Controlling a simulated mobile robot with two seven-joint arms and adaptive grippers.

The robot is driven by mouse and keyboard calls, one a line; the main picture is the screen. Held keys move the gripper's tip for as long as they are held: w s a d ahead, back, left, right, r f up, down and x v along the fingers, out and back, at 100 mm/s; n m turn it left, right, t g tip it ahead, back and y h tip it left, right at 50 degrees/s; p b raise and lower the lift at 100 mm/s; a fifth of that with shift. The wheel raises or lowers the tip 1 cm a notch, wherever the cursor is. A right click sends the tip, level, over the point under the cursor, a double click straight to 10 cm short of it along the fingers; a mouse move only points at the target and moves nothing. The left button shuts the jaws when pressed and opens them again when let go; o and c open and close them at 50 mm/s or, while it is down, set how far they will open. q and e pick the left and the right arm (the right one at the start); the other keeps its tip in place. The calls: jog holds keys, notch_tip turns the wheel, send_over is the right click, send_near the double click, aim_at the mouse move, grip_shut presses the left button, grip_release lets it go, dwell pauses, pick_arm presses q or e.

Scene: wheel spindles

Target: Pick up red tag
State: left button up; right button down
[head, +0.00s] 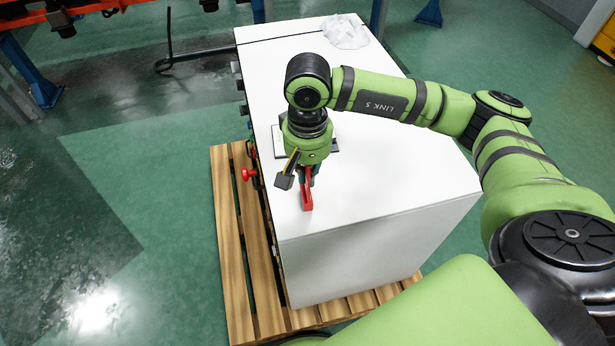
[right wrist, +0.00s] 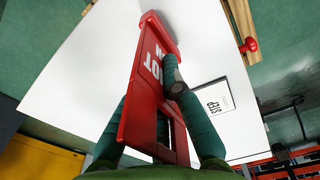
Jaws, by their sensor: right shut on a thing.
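The red tag (head: 307,194) hangs below my right gripper (head: 308,177), over the near part of the white cabinet's top (head: 370,170). In the right wrist view the red tag (right wrist: 143,95) is a flat red piece with white letters, partly cut off by the fingers. My right gripper (right wrist: 158,112) is shut on it, with one dark green finger on each side. The left finger is partly hidden behind the tag. Whether the tag's lower end touches the cabinet top cannot be told. My left gripper is out of view.
The cabinet stands on a wooden pallet (head: 230,255). A red knob (head: 248,174) sticks out from its left side. Crumpled white material (head: 345,32) lies at the far end. A white card (right wrist: 212,97) lies on the top. Green floor on the left is clear.

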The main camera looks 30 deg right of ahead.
jog(key=r, duration=0.2)
jog(key=a+r+b, duration=0.1)
jog(key=shift+r, duration=0.35)
jog(key=s+a+r+b, duration=0.1)
jog(key=a+r, duration=0.5)
jog(key=a, duration=0.4)
jog(key=shift+a+r+b, duration=0.3)
jog(key=shift+b, duration=0.1)
jog(key=s+d+f+n+p, duration=0.1)
jog(key=d+f+n+p, duration=0.2)
jog(key=d, duration=0.5)
jog(key=shift+d+f+n+p, duration=0.4)
jog(key=shift+f+p, duration=0.25)
jog(key=shift+p, duration=0.1)
jog(key=a+r+m+b, duration=0.4)
jog(key=a, duration=0.4)
jog(key=shift+w+a+r, duration=0.15)
jog(key=shift+w+a, duration=0.25)
